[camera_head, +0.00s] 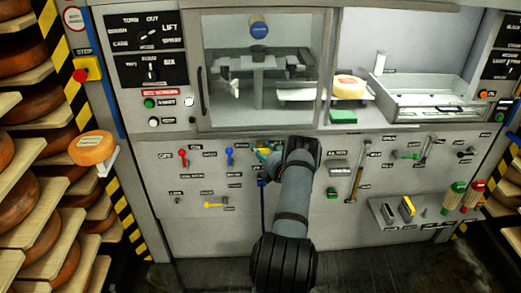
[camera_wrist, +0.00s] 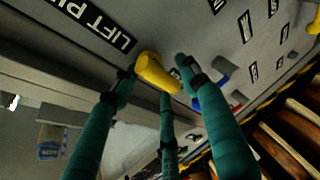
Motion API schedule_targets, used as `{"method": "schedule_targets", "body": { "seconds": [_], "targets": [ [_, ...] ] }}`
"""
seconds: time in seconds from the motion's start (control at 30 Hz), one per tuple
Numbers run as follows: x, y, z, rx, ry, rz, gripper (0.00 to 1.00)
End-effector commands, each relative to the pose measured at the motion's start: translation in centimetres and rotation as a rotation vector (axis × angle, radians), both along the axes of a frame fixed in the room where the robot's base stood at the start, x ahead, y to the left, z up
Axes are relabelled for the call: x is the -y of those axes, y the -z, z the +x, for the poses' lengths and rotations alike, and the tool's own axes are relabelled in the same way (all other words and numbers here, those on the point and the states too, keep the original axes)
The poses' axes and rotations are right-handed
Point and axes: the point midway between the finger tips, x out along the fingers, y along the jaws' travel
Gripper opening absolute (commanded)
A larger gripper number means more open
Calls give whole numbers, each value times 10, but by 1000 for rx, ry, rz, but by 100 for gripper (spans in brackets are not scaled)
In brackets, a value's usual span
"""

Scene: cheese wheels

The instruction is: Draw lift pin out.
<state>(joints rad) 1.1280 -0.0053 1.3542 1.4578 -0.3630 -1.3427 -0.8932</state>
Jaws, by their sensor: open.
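The lift pin (camera_wrist: 158,76) shows in the wrist view as a yellow knob standing out of the grey panel, beside a black label (camera_wrist: 90,22) reading "LIFT PI…". My gripper (camera_wrist: 156,88) has its teal fingers spread around the knob. One finger is on its left, one on its right and one below it. The fingers look apart from the knob, though contact with the lower finger cannot be told. In the head view my gripper (camera_head: 266,153) is at the panel below the glass window, and the arm partly hides this spot.
Red (camera_head: 183,158) and blue (camera_head: 229,155) levers sit left of my gripper on the panel. A yellow handle (camera_head: 214,205) is lower left. A long metal lever (camera_head: 357,183) stands to the right. A shelf (camera_head: 413,222) with tools juts out at lower right.

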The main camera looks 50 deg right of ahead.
Motion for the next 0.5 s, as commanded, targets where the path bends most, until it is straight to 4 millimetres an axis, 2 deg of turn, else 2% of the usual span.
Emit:
{"method": "schedule_targets", "body": {
  "seconds": [0.4, 0.5],
  "targets": [
    [4, 1, 5, 0, 1, 1, 44],
    [4, 1, 5, 0, 1, 1, 39]
  ]
}}
